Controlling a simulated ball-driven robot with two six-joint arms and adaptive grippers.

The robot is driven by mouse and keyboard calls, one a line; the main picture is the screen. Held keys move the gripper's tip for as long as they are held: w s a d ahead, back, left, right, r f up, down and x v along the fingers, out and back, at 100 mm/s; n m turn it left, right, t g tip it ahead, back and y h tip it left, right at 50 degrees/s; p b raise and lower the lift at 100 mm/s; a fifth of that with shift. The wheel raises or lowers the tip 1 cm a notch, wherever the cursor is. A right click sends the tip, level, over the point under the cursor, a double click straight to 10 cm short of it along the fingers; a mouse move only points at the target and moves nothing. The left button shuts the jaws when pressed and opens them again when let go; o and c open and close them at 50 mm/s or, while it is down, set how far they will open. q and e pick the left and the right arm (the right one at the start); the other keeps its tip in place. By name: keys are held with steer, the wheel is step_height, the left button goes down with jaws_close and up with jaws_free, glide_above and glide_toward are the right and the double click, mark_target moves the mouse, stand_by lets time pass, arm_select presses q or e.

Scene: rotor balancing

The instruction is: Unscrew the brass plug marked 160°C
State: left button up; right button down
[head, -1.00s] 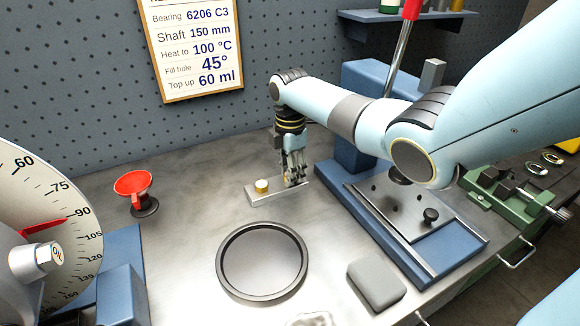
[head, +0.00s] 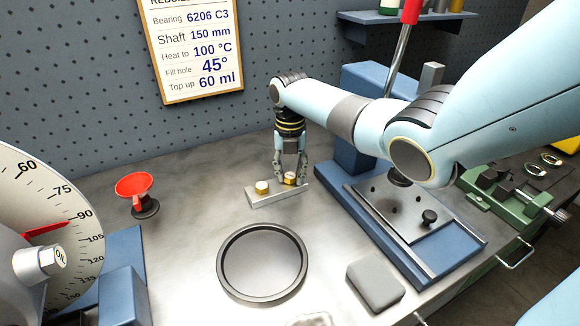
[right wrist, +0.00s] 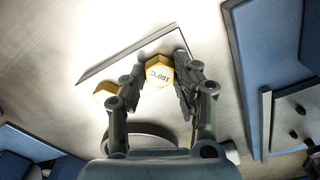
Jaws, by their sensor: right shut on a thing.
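The brass plug marked 160°C (right wrist: 158,72) sits at one end of a small grey metal bar (head: 275,195). In the head view this plug (head: 290,177) is at the bar's right end. My right gripper (head: 290,181) points down over it and is shut on it, one finger on each side. In the right wrist view the plug's marked top faces me between the fingers. A second brass plug (head: 262,187) stands at the bar's left end, and part of it shows in the right wrist view (right wrist: 104,91). Its marking is not readable. My left gripper is not in view.
A round black-rimmed tray (head: 226,281) lies in front of the bar. A red funnel (head: 134,186) stands left, beside a large dial (head: 85,225). A blue press (head: 352,165) stands close on the right. A grey pad (head: 376,287) lies in front.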

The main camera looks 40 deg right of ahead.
steer(key=n, duration=0.4)
steer(key=shift+n, duration=0.6)
steer(key=n+b, duration=0.1)
steer(key=b, duration=1.1)
steer(key=shift+w+d+f+b, duration=0.1)
steer(key=shift+w+f+b, duration=0.05)
steer(key=shift+b, duration=0.15)
steer(key=shift+r, duration=0.25)
steer(key=c, duration=0.9)
jaws_free()
steer(key=shift+f, duration=0.1)
steer(key=shift+c, duration=0.4)
